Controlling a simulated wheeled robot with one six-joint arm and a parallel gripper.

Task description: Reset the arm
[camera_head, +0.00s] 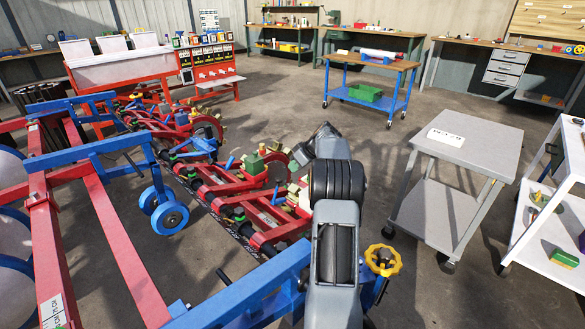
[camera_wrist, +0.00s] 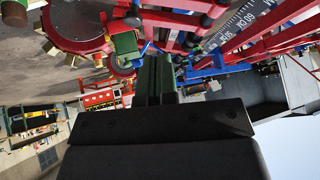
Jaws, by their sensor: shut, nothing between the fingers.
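My arm rises at the lower middle of the head view and bends over beside the red and blue planter (camera_head: 105,235). My gripper (camera_wrist: 157,70) shows in the wrist view as dark green-black fingers, held together and empty. In the head view I cannot make out the fingers; the arm's links hide them. The wrist view looks tilted, with the planter's red frame (camera_wrist: 180,20) and a red wheel (camera_wrist: 75,30) above and behind the fingers. The fingertips overlap this background in the picture; I cannot tell how far off it is.
A grey cart (camera_head: 465,140) with a white label stands right of my arm, and a white shelf (camera_head: 545,225) is at far right. A yellow knob (camera_head: 382,260) sits close beside my arm. A blue workbench (camera_head: 368,70) stands behind, with open floor between.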

